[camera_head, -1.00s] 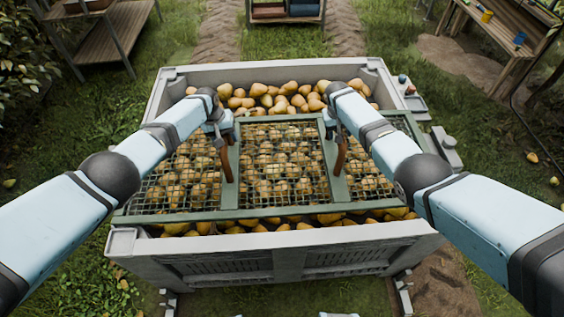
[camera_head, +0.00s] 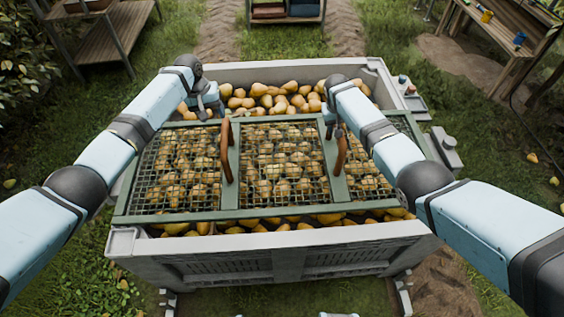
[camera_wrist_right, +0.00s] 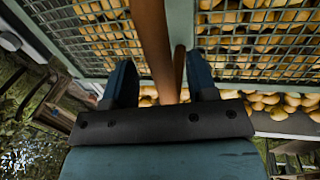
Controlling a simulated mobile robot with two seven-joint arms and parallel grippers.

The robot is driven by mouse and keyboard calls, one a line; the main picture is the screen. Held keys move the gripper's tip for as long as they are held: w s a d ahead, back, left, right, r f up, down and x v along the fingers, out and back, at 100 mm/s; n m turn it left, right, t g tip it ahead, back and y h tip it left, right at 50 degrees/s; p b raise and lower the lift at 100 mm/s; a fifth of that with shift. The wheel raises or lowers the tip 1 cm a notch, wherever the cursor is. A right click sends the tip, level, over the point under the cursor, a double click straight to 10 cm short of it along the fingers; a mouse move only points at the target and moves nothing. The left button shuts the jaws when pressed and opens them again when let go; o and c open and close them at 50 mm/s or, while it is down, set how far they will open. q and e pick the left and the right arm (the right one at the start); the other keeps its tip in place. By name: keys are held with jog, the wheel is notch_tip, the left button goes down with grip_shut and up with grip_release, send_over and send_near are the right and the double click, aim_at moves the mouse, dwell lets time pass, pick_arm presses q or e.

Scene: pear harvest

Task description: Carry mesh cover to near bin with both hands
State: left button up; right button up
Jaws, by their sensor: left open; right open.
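The mesh cover (camera_head: 337,190), a green frame with wire panels and two brown handles, lies across the grey bin (camera_head: 290,262) above the pears. The left handle (camera_head: 226,150) stands free. My left gripper (camera_head: 209,112) is open and empty, up and left of that handle, near the cover's far edge. My right gripper (camera_head: 333,128) is at the right handle (camera_head: 341,152), partly hidden by its own arm. In the right wrist view its open fingers (camera_wrist_right: 161,78) stand on either side of the brown handle (camera_wrist_right: 150,35); contact cannot be told.
Pears (camera_head: 280,98) fill the bin and show beyond the cover's far edge. A wooden shelf (camera_head: 110,40) stands at the back left, a workbench (camera_head: 505,35) at the back right, and a rack (camera_head: 287,12) at the back. Grass surrounds the bin.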

notch_tip(320, 180, up, 9)
jog(key=a, duration=0.1)
jog(key=shift+a+r, duration=0.15)
jog(key=shift+a, duration=0.25)
pick_arm(q)
jog(key=a+r+p, duration=0.4)
jog(key=r+p, duration=0.1)
jog(key=p, duration=0.1)
jog(key=shift+s+p, duration=0.15)
jog(key=shift+p, duration=0.15)
pick_arm(e)
notch_tip(320, 180, up, 7)
jog(key=shift+f, duration=0.2)
pick_arm(q)
notch_tip(320, 180, up, 6)
jog(key=p, duration=0.6)
pick_arm(e)
jog(key=r, duration=0.1)
jog(key=d+r, duration=0.1)
jog(key=r, duration=0.1)
jog(key=d+r, duration=0.1)
jog(key=shift+s+r, duration=0.1)
jog(key=shift+r, duration=0.3)
